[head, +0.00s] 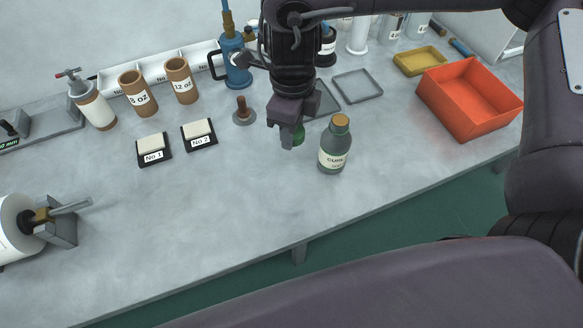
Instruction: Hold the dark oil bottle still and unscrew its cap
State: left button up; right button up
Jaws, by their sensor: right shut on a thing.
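The dark grey-green bottle (335,150) stands upright on the bench right of centre, its pale label partly readable as "CURE". Its top (340,121) is a tan disc in a greenish rim; I cannot tell if this is a cap or an open neck. My right gripper (291,138) is just left of the bottle, pointing down and apart from it. It is shut on a small green thing (299,136), mostly hidden by the fingers. Nothing grips the bottle. My left gripper is not in view.
An orange bin (470,98) and a yellow tray (419,60) stand at the right. Grey trays (358,86) lie behind the bottle. Two small pads (154,149) and brown cups (137,92) are at the left.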

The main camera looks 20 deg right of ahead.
jog(key=m, duration=0.1)
jog(key=a+r+m, duration=0.1)
jog(key=m, duration=0.1)
jog(key=shift+m, duration=0.3)
jog(key=shift+a+m+p, duration=0.2)
jog(key=shift+m+p, duration=0.1)
jog(key=shift+m, duration=0.5)
jog(key=b, duration=0.1)
send_over(287, 186)
notch_tip(287, 186, down, 16)
jog(key=shift+f, duration=0.1)
jog(key=shift+f+b, duration=0.45)
jog(key=shift+f, duration=1.4)
